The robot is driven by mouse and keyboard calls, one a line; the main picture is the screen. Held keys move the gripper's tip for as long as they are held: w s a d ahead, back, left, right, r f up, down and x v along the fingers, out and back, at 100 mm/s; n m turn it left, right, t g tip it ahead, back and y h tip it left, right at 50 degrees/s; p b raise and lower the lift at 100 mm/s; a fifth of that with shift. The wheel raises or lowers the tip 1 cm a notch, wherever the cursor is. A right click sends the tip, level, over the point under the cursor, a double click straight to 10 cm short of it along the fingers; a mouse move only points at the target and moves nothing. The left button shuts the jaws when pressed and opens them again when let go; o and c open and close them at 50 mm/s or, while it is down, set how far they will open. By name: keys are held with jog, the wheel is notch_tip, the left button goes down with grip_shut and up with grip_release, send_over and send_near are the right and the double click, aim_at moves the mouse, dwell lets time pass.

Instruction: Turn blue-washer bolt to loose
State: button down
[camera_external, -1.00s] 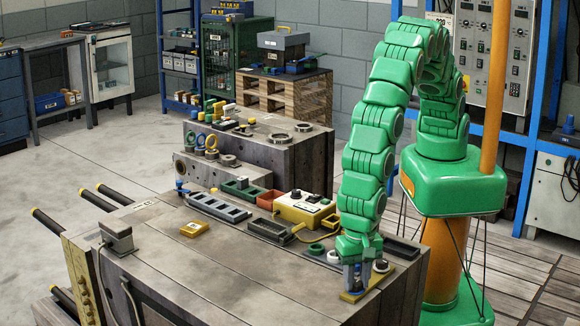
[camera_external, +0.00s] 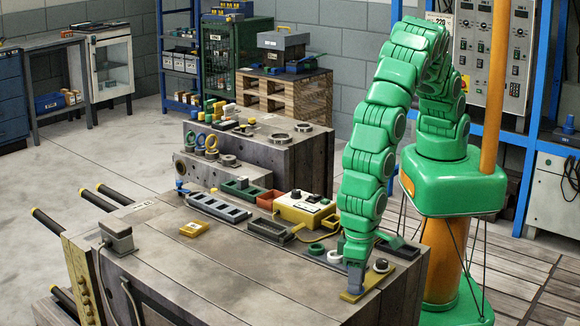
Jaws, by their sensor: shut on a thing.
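My gripper (camera_external: 356,278) points straight down at the front right of the metal block's top (camera_external: 240,270). It is shut on the blue-washer bolt, which its fingers hide now; blue showed between them a second ago. The fingers are seen nearly edge-on, just above a yellow plate (camera_external: 350,297). A dark bolt with a pale washer (camera_external: 381,266) stands to the right of my gripper, apart from it. How far the held bolt is turned cannot be seen.
A white ring (camera_external: 334,257) and a green ring (camera_external: 315,249) lie left of my wrist. A yellow control box (camera_external: 304,210) with a cable, a dark tray (camera_external: 270,231) and a slotted rack (camera_external: 218,207) stand farther back.

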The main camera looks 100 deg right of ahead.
jog(key=n, duration=0.4)
jog(key=shift+f+n, duration=0.1)
jog(key=shift+n, duration=0.2)
jog(key=n, duration=2)
jog(key=shift+d+n, duration=0.1)
jog(key=shift+n, duration=0.3)
jog(key=n, duration=0.4)
jog(key=shift+n, duration=0.3)
jog(key=n, duration=1)
jog(key=shift+n, duration=0.3)
